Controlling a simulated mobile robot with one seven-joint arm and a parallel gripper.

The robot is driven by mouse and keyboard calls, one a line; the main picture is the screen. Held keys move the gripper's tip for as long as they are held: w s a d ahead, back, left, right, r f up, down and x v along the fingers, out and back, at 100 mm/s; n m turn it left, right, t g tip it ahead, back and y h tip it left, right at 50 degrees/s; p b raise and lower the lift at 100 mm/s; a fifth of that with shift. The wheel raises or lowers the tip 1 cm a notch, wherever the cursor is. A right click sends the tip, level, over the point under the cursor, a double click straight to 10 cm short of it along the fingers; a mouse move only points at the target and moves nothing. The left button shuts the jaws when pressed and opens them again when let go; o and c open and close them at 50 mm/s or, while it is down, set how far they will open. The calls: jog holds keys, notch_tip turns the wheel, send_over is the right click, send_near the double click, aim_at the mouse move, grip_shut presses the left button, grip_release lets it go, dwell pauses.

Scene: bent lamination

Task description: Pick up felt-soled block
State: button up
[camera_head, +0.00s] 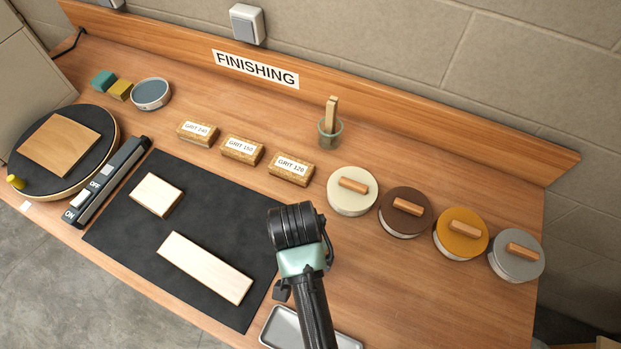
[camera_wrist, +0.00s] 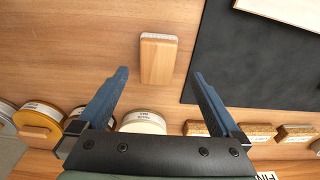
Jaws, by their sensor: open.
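The felt-soled block (camera_wrist: 158,60) is a small wooden block with a pale, felt-like edge at its far end in the wrist view. It lies on the bare bench top beside the black mat. My gripper (camera_wrist: 160,76) is open, its two blue fingers spread on either side of the block in that picture, with nothing held. The height of the fingertips over the block is hard to tell. In the head view my wrist (camera_head: 297,225) covers the spot, so the block and fingers are hidden there.
The black mat (camera_head: 125,225) carries two pale wood pieces, a short one (camera_head: 157,195) and a long one (camera_head: 205,268). Lidded tins (camera_head: 352,205) and grit blocks (camera_head: 291,169) line the back. A metal tray (camera_head: 285,328) is at the front edge.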

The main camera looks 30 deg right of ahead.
jog(key=shift+w+d+f+p, duration=0.1)
jog(key=shift+d+f+p, duration=0.1)
jog(key=shift+f, duration=0.8)
jog(key=shift+w+d+f+p, duration=0.1)
jog(key=shift+d+f+p, duration=0.15)
jog(key=shift+f, duration=0.8)
jog(key=shift+d+f+p, duration=0.15)
jog(key=shift+f+p, duration=0.05)
jog(key=shift+f, duration=0.8)
jog(key=c, duration=1.4)
